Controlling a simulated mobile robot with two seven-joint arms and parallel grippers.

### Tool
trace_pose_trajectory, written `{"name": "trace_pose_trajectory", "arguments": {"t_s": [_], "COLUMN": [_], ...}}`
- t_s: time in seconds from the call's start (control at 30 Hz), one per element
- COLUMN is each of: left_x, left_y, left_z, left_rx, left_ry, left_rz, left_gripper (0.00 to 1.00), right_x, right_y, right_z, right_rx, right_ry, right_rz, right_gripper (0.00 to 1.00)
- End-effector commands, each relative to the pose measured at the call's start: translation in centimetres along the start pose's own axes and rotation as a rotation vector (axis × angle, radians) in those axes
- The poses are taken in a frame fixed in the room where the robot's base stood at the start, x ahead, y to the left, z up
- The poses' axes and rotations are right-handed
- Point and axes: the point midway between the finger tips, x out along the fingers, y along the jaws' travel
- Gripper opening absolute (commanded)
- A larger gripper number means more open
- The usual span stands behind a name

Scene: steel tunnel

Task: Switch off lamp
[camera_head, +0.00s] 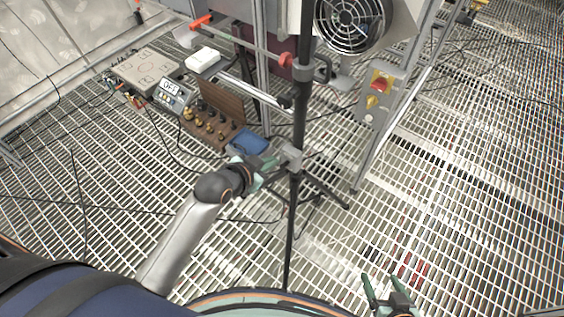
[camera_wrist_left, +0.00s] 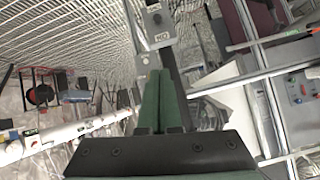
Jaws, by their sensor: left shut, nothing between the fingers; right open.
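A black upright pole (camera_head: 298,120) stands in the middle of the head view, its top out of frame. A small grey box (camera_head: 291,157) is fixed to it. In the left wrist view the grey box (camera_wrist_left: 158,28) shows a small round knob and a label that looks like ON upside down. No lamp head is in view. My left gripper (camera_head: 274,162) is shut and empty, its tips close beside the box; I cannot tell whether they touch. Its green fingers meet in the left wrist view (camera_wrist_left: 160,75). My right gripper (camera_head: 383,290) is open and empty at the bottom right.
A fan (camera_head: 352,22) and a panel with a red-yellow switch (camera_head: 379,86) are on the frame behind. A wooden rack of brass pieces (camera_head: 212,124), a display unit (camera_head: 172,94) and a blue item (camera_head: 248,141) lie left. Cables cross the grating floor, which is open at right.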

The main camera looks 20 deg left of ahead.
Motion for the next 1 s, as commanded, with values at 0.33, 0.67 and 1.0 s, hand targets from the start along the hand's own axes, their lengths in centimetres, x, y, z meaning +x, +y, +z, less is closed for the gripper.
{"name": "trace_pose_trajectory", "arguments": {"t_s": [0.33, 0.67, 1.0], "left_x": [4.5, 9.8, 10.8], "left_y": [0.1, 0.0, 0.0], "left_z": [0.0, 0.0, 3.7], "left_rx": [-0.002, -0.001, 0.000], "left_ry": [0.000, 0.001, -0.002], "left_rz": [0.001, 0.000, -0.001], "left_gripper": [0.00, 0.00, 0.00], "right_x": [0.5, 1.2, 1.4], "right_y": [0.0, 0.1, 0.1], "right_z": [0.6, 1.3, 1.6], "right_rx": [0.000, 0.000, 0.000], "right_ry": [-0.001, -0.001, -0.001], "right_rz": [0.000, 0.000, 0.000], "right_gripper": [0.78, 0.78, 0.78]}}
